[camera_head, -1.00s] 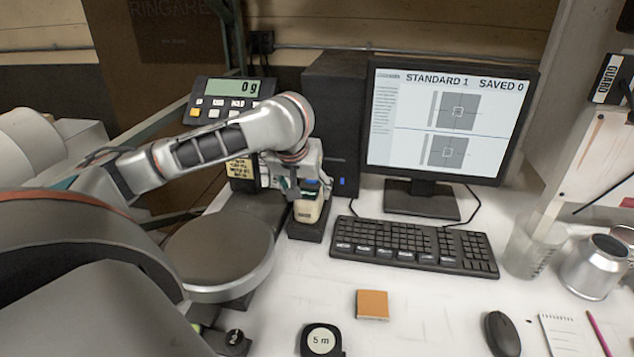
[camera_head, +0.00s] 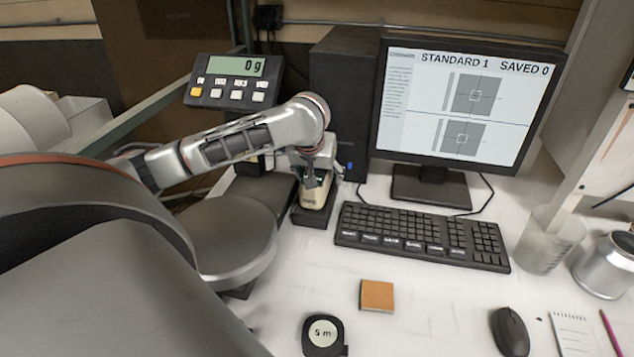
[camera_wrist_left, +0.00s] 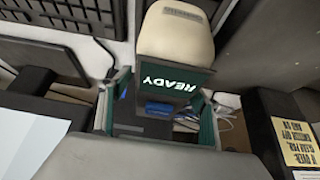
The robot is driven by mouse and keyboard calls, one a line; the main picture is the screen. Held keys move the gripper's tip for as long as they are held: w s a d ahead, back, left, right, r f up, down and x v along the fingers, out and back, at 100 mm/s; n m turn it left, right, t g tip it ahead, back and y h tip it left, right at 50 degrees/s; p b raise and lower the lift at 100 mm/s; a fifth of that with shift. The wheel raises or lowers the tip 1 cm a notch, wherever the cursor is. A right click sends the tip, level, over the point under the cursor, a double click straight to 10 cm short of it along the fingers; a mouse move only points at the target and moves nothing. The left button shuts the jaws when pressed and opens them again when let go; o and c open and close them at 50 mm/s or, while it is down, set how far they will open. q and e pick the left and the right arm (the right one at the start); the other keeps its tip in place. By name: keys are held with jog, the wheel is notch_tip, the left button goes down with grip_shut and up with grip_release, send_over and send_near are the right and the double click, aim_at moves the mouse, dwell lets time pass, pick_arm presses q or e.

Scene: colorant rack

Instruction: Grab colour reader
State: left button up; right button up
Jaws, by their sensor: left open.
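The colour reader (camera_head: 314,197) is a cream handheld device with a dark top. It stands in a dark cradle (camera_head: 311,218) beside the black computer tower. In the left wrist view its cream body (camera_wrist_left: 176,35) shows with a lit READY screen and a blue button. My left gripper (camera_head: 317,178) is at the reader's upper part, from above. In the left wrist view the fingers of my left gripper (camera_wrist_left: 161,90) are apart, one on each side of the reader's screen end. Whether they touch it I cannot tell. My right gripper is not in view.
A monitor (camera_head: 463,105) and keyboard (camera_head: 420,236) stand right of the cradle. A round scale plate (camera_head: 225,240) lies left of it, with the scale display (camera_head: 232,82) behind. An orange tile (camera_head: 377,295), tape measure (camera_head: 323,335) and mouse (camera_head: 510,332) lie in front.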

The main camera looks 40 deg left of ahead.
pick_arm(q)
jog(key=shift+w+f, duration=0.1)
jog(key=shift+f, duration=0.15)
jog(key=shift+a+r, duration=0.1)
jog(key=c, duration=1.8)
